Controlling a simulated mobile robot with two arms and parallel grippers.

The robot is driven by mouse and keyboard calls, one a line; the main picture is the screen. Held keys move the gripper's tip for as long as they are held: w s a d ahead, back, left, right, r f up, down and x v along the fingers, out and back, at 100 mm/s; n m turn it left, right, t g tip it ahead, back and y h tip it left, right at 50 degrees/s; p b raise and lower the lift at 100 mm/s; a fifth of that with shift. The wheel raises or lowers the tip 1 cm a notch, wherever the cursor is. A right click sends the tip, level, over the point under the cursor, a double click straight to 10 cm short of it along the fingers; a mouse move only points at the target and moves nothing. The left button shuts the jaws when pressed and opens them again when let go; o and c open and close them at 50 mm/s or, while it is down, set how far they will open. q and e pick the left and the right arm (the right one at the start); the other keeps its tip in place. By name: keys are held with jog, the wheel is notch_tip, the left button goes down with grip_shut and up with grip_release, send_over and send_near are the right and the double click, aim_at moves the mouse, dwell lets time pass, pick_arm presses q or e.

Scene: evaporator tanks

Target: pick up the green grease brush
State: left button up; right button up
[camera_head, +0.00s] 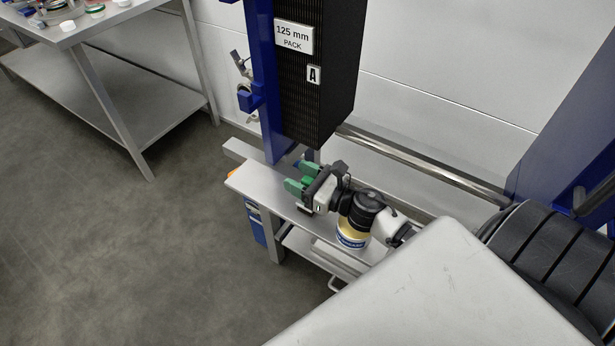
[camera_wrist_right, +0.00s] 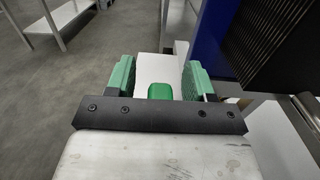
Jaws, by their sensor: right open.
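My right gripper (camera_head: 296,177) is over the narrow steel bench in the head view, its green fingers apart. In the right wrist view the same gripper (camera_wrist_right: 158,70) is open, one green finger on each side. A small green piece (camera_wrist_right: 160,91), probably part of the green grease brush, shows between the fingers, close to the dark gripper body. It is apart from both fingers, and most of it is hidden. I cannot make out the brush in the head view, where the gripper covers that spot. My left gripper is not in view.
A tin with a blue and white label (camera_head: 352,235) stands on the narrow bench (camera_head: 262,188) beside my right wrist. The black plate pack (camera_head: 318,80) and blue post (camera_head: 266,60) rise behind. A steel table (camera_head: 75,25) with small items stands at upper left.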

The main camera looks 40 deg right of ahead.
grip_shut()
jog(key=shift+r, duration=0.1)
notch_tip(320, 180, up, 10)
jog(key=p, duration=0.8)
jog(key=shift+p, duration=0.3)
